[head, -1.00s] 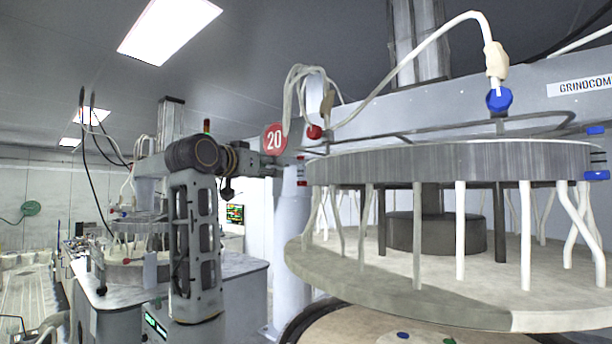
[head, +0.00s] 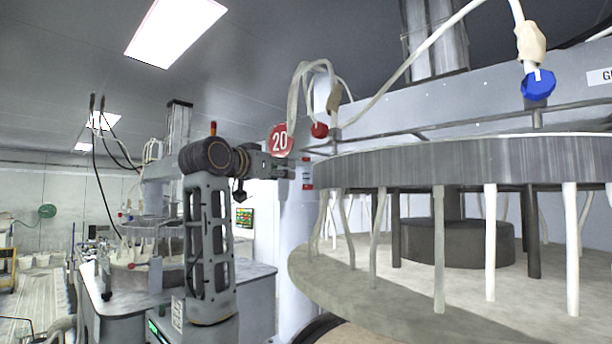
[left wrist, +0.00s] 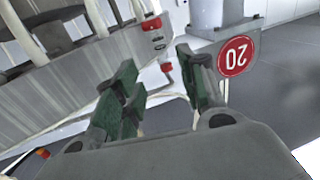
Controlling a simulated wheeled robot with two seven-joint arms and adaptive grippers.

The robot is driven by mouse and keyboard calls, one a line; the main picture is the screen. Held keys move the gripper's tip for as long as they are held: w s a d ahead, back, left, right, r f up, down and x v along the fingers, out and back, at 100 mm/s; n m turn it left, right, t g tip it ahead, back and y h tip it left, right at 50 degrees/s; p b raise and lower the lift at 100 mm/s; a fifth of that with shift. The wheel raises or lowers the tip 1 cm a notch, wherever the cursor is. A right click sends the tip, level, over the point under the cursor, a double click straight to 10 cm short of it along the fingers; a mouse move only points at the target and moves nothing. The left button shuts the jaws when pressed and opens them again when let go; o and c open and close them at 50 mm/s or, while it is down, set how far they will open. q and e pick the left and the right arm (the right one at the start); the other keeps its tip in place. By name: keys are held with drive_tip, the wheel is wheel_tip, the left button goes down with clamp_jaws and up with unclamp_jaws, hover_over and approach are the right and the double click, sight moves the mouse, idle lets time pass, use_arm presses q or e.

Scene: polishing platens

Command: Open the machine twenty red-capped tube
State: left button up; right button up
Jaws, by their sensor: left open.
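The red 20 sign (head: 279,140) is on the machine, left of the large round platen (head: 470,163). A tube with a red cap (head: 320,130) hangs just right of the sign. My left gripper (head: 291,161) reaches in from the left, below the sign and lower left of the cap. In the left wrist view, its green-padded fingers (left wrist: 155,62) are open and empty. The red cap (left wrist: 167,70) shows beyond the gap between the fingertips; contact cannot be told. The sign (left wrist: 236,56) appears upside down at right. My right gripper is not in view.
A blue-capped tube (head: 538,84) hangs at the right above the platen. White tubes (head: 490,245) stand between platen and lower disc. A column with red bands (head: 307,174) is close to my left gripper. Another machine (head: 150,240) stands at the back left.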

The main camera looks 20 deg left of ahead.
sight(304, 174)
use_arm(q)
drive_tip(key=shift+w+d+p, duration=0.3)
drive_tip(key=shift+w+p, duration=0.55)
drive_tip(key=shift+w, duration=1.5)
drive_tip(key=shift+w+d+p, duration=0.35)
drive_tip(key=shift+w+p, duration=0.5)
drive_tip(key=shift+w, duration=1.45)
drive_tip(key=shift+w+d+p, duration=0.3)
drive_tip(key=shift+w+p, duration=0.55)
drive_tip(key=shift+w, duration=1.5)
drive_tip(key=shift+f, duration=0.1)
drive_tip(key=shift+c, duration=0.2)
clamp_jaws()
